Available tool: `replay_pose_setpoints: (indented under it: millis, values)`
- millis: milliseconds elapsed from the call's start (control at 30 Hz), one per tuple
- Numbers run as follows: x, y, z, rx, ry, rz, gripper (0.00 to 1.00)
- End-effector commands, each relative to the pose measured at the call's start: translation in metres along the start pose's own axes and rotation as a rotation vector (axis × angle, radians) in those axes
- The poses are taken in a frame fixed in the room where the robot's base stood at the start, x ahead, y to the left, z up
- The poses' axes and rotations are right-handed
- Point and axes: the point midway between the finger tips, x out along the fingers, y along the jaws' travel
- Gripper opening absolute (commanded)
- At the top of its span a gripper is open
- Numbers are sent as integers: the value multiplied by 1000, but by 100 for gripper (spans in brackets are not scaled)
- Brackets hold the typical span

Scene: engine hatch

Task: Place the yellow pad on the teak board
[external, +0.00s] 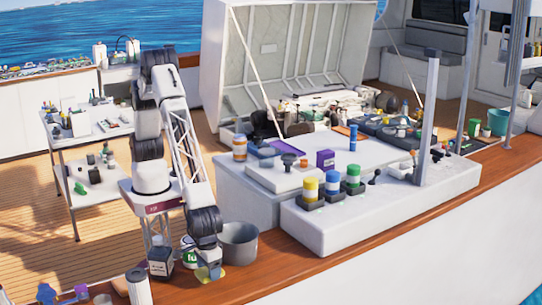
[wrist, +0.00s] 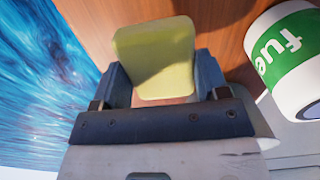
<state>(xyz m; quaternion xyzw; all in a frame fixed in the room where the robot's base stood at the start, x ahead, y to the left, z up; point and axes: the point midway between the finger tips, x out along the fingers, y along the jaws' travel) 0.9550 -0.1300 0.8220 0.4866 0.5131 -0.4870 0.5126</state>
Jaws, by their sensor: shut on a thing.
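The yellow pad (wrist: 155,45) is between the two blue fingers of my gripper (wrist: 161,72) in the wrist view, and the fingers are shut on its sides. In the external view my gripper (external: 209,272) is low at the near end of the long reddish-brown teak board (external: 340,262), with a bit of the yellow pad (external: 222,275) showing beside it. In the wrist view the teak board (wrist: 226,28) lies behind the pad. I cannot tell whether the pad touches the wood.
A white and green container marked "fue" (wrist: 290,58) stands close to the right in the wrist view. A grey pot (external: 239,243) and a dark-fronted can (external: 160,262) are near my gripper. Blue water (wrist: 50,70) shows beyond the board's left edge.

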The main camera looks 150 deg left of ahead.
Motion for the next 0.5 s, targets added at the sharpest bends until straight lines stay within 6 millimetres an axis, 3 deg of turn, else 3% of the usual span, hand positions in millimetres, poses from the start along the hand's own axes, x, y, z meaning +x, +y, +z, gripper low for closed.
replay_pose_setpoints:
  millis: [333,500]
  values:
    - [1,0,0,0,0,1,41]
    - [14,0,0,0,0,-1,41]
